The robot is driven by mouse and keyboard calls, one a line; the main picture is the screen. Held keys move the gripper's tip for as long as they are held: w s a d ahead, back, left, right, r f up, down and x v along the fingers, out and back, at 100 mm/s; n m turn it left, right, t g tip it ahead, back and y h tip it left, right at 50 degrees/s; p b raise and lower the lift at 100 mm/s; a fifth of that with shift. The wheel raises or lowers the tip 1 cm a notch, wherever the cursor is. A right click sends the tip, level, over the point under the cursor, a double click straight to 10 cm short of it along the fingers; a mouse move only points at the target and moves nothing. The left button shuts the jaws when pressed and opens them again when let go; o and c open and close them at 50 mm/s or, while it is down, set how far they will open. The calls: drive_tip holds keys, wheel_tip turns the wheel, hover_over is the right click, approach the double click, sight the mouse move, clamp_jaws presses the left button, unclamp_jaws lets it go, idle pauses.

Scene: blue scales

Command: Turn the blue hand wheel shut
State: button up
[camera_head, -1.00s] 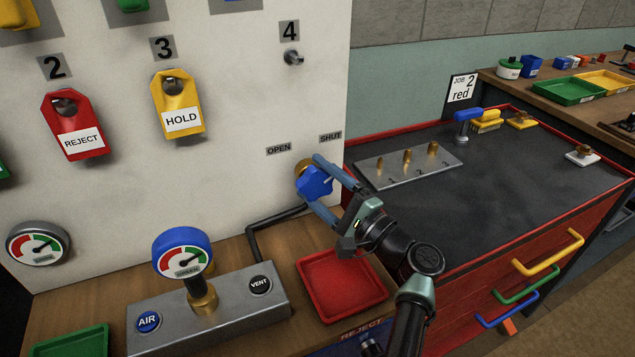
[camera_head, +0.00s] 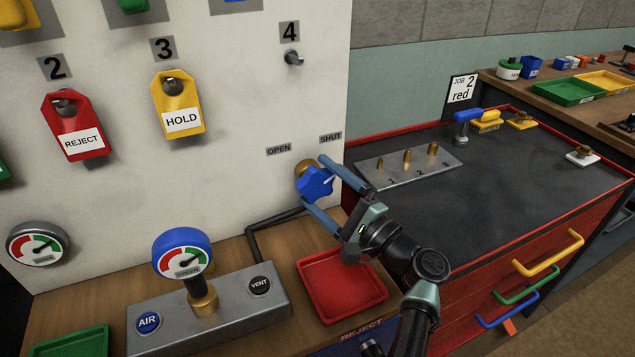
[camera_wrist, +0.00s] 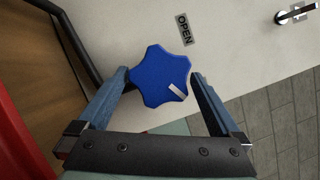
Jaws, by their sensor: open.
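The blue hand wheel (camera_head: 314,183) sits on a brass fitting on the white panel, below the OPEN label (camera_head: 278,149) and the SHUT label (camera_head: 330,138). In the head view its white pointer mark is angled up to the right, toward SHUT. My gripper (camera_head: 315,182) is open, with its blue fingers on either side of the wheel. In the wrist view the wheel (camera_wrist: 158,72) is between the fingertips (camera_wrist: 158,75), with a visible gap at the right finger. Contact at the left finger is hard to tell.
A red tray (camera_head: 341,286) lies below the wheel, and a dark pipe (camera_head: 262,229) runs beside it. A grey block with a blue-rimmed gauge (camera_head: 182,253) stands to the left. The red-edged bench (camera_head: 540,190) is on the right.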

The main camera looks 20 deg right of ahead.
drive_tip(key=v, duration=1.2)
drive_tip(key=shift+a, duration=0.1)
